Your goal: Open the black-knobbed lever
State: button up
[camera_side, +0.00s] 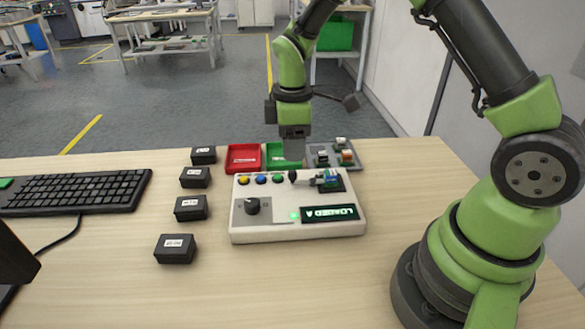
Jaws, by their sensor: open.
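The white control box (275,232) sits on the wooden table. At its back right is a small mechanism (328,181) with blue-green parts on a dark plate. A lever with a black knob (293,176) seems to extend left from it, lying low beside the coloured buttons. My gripper (293,150) hangs pointing down behind the knob, over the green tray (275,151), and appears apart from the lever. The jaws are open; the fingers are small and hard to make out. The lit green display (328,214) appears upside down and seems to read "LOADED A".
A rotary dial (252,206) and several coloured buttons (261,179) are on the box. A red tray (243,158) and a grey tray (320,159) with small parts stand behind it. Several labelled black boxes (175,249) and a keyboard (75,192) lie left. The front table is clear.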

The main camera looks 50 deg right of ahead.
aim_at(292, 171)
notch_tip(292, 171, down, 6)
jog(key=shift+f, duration=0.15)
grip_shut()
